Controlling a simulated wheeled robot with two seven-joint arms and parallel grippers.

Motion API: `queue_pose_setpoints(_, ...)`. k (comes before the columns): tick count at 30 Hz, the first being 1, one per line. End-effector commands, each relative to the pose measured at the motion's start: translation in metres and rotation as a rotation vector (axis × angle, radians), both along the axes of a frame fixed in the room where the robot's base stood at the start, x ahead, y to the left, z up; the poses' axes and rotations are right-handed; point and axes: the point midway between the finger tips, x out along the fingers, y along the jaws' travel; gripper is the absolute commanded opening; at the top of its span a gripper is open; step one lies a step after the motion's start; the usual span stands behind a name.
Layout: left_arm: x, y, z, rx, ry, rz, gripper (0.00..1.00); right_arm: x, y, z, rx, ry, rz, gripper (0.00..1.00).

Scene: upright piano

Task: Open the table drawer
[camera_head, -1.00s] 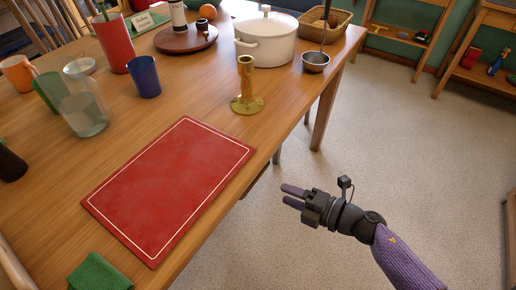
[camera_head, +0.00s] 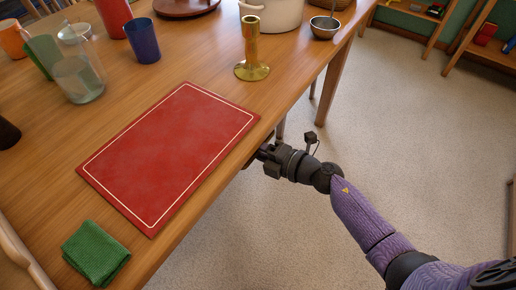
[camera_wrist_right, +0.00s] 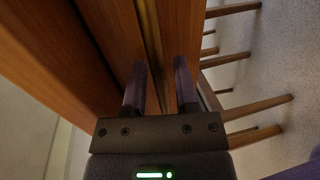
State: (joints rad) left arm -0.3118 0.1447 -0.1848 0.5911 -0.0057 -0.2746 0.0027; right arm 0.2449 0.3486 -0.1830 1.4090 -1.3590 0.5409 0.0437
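The wooden table (camera_head: 190,240) fills the left of the head view. Its drawer front is mostly hidden below the tabletop edge. My right gripper (camera_head: 258,156) is at the table's right side, with its fingertips partly hidden under that edge. In the right wrist view, my right gripper (camera_wrist_right: 159,68) has its two fingers apart, close to brown wooden panels. A thin brass-coloured strip (camera_wrist_right: 150,30) runs along the wood between the fingers; I cannot tell whether it is the drawer handle or whether the fingers touch it. My left gripper is not in view.
A red mat (camera_head: 170,150), a green cloth (camera_head: 96,252), a brass candlestick (camera_head: 252,50), a blue cup (camera_head: 142,40) and a glass jar (camera_head: 78,80) are on the tabletop. The floor right of the table is clear.

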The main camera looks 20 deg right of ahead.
Motion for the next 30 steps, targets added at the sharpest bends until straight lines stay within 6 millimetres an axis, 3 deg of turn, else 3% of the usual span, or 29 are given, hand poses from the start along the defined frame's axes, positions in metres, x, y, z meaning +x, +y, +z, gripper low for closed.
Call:
queue_pose_setpoints(1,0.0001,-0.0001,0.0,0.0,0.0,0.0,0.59,-0.0001,-0.0001,-0.0001,0.0,0.0,0.0,0.24)
queue_pose_setpoints(4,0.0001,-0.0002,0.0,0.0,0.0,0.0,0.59,-0.0002,-0.0001,-0.0001,0.0,0.0,0.0,0.02)
queue_pose_setpoints(5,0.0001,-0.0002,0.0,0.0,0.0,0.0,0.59,-0.0002,-0.0001,-0.0001,0.0,0.0,0.0,0.0)
queue_pose_setpoints(30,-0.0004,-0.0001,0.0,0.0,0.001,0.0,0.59,-0.0003,-0.0004,-0.0005,-0.001,0.001,-0.001,0.0)
